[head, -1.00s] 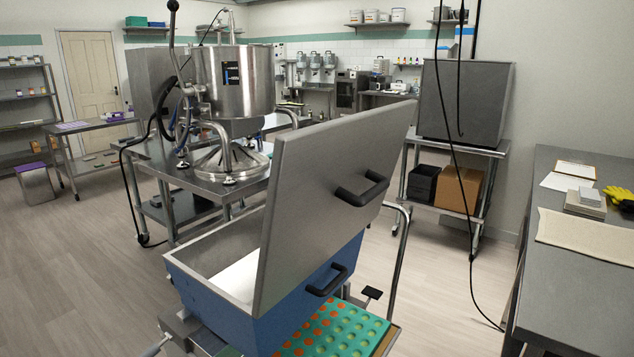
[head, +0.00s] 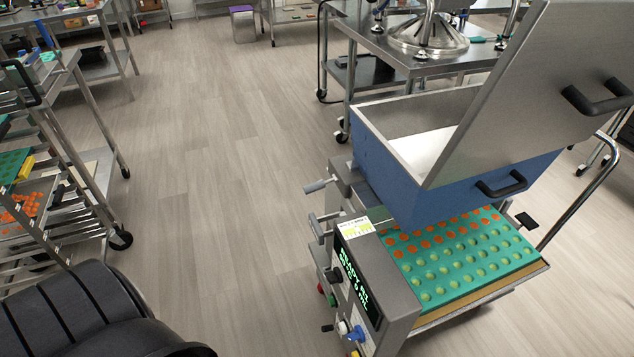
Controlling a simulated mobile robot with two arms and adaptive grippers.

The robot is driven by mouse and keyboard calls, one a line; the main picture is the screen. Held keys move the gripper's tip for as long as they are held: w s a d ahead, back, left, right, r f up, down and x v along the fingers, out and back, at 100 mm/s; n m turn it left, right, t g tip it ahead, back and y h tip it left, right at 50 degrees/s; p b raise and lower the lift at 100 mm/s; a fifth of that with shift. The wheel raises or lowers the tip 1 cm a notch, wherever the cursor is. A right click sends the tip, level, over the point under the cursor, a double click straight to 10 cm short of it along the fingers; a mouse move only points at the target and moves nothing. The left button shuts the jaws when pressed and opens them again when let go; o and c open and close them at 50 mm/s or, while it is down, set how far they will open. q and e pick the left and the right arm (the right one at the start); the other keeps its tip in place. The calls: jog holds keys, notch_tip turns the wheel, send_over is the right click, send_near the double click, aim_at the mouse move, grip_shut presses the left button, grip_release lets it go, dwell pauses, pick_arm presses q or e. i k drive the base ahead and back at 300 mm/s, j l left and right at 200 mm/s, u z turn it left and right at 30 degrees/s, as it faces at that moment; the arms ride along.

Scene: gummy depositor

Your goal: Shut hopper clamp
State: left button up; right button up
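The blue hopper (head: 395,190) of the depositor stands at the right, with its pale inside visible. Its large grey lid (head: 530,90) is tilted up open, with a black handle (head: 597,98). Another black handle (head: 502,185) is on the hopper's front wall. A grey lever (head: 320,186) sticks out from a bracket at the hopper's lower left corner, and a second grey lever (head: 324,226) sits below it. I cannot tell which is the clamp or whether it is shut. Neither of my grippers is in view.
A green mould tray (head: 470,262), partly filled with orange gummies, lies under the hopper. The control panel (head: 355,275) has knobs and a lit display. A rack trolley (head: 75,200) stands at the left. The floor (head: 220,150) between them is clear.

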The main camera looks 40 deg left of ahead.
aim_at(316, 185)
jog(key=j+z, duration=0.9)
jog(key=k+j, duration=0.05)
